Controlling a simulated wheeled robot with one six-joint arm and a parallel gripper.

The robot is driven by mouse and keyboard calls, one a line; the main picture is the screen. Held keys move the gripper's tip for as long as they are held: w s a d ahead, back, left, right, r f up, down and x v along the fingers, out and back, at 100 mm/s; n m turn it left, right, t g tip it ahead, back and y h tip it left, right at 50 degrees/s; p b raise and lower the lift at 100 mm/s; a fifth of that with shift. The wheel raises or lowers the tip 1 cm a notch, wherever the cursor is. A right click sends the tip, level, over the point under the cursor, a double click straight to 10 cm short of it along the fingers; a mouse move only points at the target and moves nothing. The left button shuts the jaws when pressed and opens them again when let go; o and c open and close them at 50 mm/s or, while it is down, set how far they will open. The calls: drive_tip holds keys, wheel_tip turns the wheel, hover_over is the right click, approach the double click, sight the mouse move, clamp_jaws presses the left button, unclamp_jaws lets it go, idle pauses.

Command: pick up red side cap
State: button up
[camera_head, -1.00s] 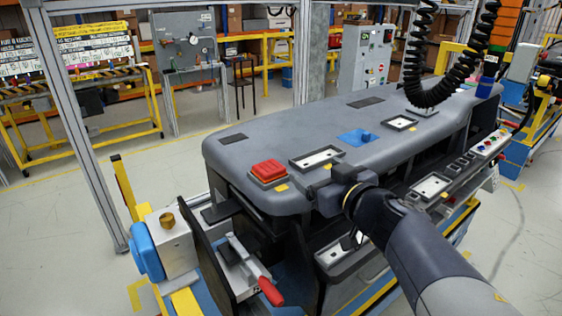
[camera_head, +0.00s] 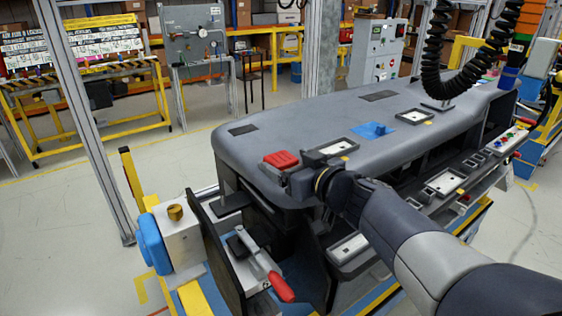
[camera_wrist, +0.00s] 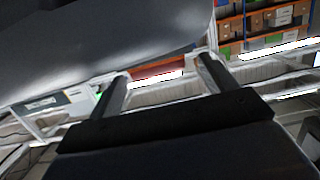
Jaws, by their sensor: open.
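The red side cap (camera_head: 282,159) is a squarish red block on the top of the grey dashboard (camera_head: 330,118), at its near left corner. My gripper (camera_head: 292,186) is at the dashboard's near edge, just below and right of the cap in the head view. Its fingers are hard to make out there. In the wrist view my gripper (camera_wrist: 163,67) shows two dark fingers spread apart with nothing held between them. The dashboard's grey surface (camera_wrist: 90,40) fills the upper left of that view. I cannot clearly make out the cap there.
A red-handled lever clamp (camera_head: 280,287) and a metal block with a blue knob (camera_head: 152,245) stand at the near left. A blue part (camera_head: 372,131) and framed recesses lie on the dashboard top. A black coiled cable (camera_head: 440,60) hangs at right. Floor at left is clear.

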drive_tip(key=shift+x, duration=1)
drive_tip(key=c, duration=1.1)
